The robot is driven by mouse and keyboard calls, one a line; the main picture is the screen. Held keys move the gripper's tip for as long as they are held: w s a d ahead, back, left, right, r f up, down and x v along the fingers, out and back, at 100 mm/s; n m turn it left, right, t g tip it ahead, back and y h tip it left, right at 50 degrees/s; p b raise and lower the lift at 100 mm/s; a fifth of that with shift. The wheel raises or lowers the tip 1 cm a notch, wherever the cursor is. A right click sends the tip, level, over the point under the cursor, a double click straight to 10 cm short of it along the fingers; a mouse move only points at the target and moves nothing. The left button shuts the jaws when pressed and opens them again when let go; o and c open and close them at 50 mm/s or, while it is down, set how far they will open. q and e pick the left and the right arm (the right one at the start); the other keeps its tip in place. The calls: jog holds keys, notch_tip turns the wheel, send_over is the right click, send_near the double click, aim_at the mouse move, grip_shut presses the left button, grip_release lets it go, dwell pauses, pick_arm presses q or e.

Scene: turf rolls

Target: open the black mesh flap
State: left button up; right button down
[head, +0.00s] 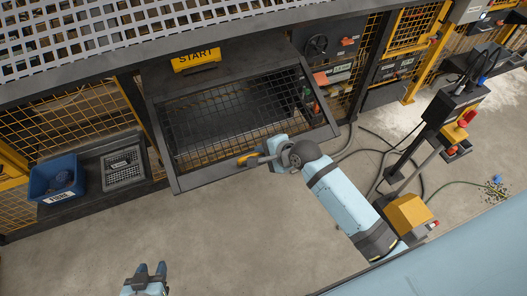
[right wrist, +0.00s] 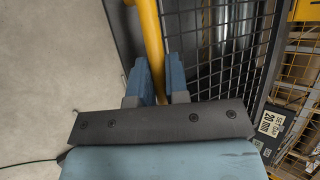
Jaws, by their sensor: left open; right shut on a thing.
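The black mesh flap (head: 222,112) in its dark frame hangs below the yellow START sign (head: 196,59) in the head view. Its lower edge appears to stand out from the fence over the floor; I cannot tell the exact angle. My right gripper (head: 258,158) is at the middle of that lower edge, shut on the yellow handle (head: 247,158). In the right wrist view the yellow handle (right wrist: 150,40) runs between the two blue fingers, with mesh close on the right. My left gripper (head: 151,270) is open and empty, low over the floor, apart from the flap.
A blue bin (head: 54,180) and a grey mesh basket (head: 123,168) rest on a dark shelf left of the flap. A control stand (head: 447,112) with a red button and cables on the floor stand to the right. The floor in front is mostly clear.

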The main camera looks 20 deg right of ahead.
jog(key=c, duration=1.1)
grip_release()
jog(key=shift+w, duration=0.1)
jog(key=shift+c, duration=0.2)
jog(key=b+v, duration=0.1)
jog(key=v, duration=1.3)
jog(key=shift+w, duration=0.15)
jog(key=shift+r, duration=0.1)
